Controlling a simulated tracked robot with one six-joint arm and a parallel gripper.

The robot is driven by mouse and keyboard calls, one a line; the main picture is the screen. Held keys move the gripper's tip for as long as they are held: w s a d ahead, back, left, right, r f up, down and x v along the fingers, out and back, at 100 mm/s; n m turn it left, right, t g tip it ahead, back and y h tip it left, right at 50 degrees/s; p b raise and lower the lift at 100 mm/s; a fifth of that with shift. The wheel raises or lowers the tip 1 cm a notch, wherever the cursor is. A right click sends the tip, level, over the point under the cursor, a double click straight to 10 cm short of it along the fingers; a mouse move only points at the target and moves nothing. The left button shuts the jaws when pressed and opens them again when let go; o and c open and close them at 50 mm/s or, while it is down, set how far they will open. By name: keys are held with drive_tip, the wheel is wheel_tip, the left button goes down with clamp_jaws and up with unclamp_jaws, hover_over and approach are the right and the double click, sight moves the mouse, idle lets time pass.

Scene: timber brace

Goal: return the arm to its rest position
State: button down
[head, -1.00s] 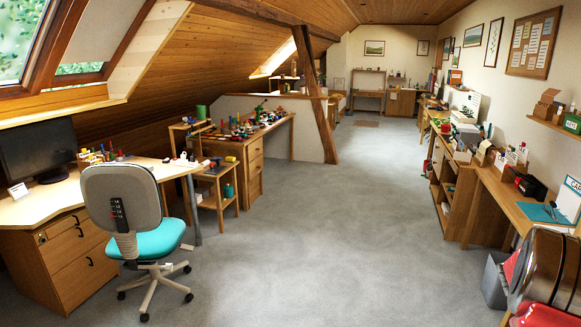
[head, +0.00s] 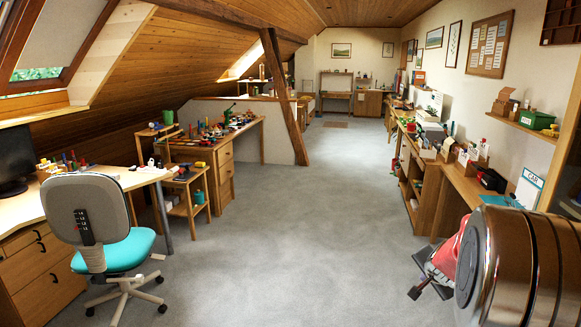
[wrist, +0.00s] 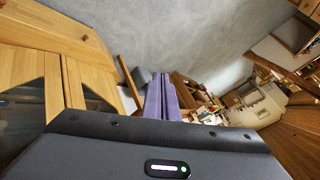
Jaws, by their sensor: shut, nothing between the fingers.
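My gripper (wrist: 161,78) shows in the wrist view as two purple fingers lying side by side, shut with nothing between them. They point away from the dark wrist housing, over wooden furniture and grey carpet. In the head view, my arm (head: 525,265) shows as a large shiny metal cylinder at the lower right. A red and white part and dark pieces show just left of it; I cannot tell whether the dark pieces are my gripper.
A grey and turquoise office chair (head: 88,225) stands by the desk (head: 100,190) at the left. A long wooden bench (head: 465,185) runs along the right wall, near my arm. A slanted timber post (head: 285,100) stands farther back. The carpet (head: 270,260) in the middle is clear.

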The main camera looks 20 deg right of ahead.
drive_tip(key=s+a+r+n+g+y, duration=0.1)
drive_tip(key=s+a+n+y, duration=0.2)
drive_tip(key=a, duration=0.8)
drive_tip(key=s+a+r+n+g+y, duration=0.15)
drive_tip(key=s+a+n, duration=0.3)
drive_tip(key=a, duration=0.55)
drive_tip(key=s+a+r+n, duration=0.4)
drive_tip(key=s+a, duration=0.3)
drive_tip(key=a, duration=0.3)
drive_tip(key=s+a+r+n+t, duration=0.1)
drive_tip(key=s+a+r+n, duration=0.3)
drive_tip(key=s+a, duration=0.3)
drive_tip(key=a+n, duration=0.1)
drive_tip(key=a, duration=0.2)
drive_tip(key=shift+y, duration=0.25)
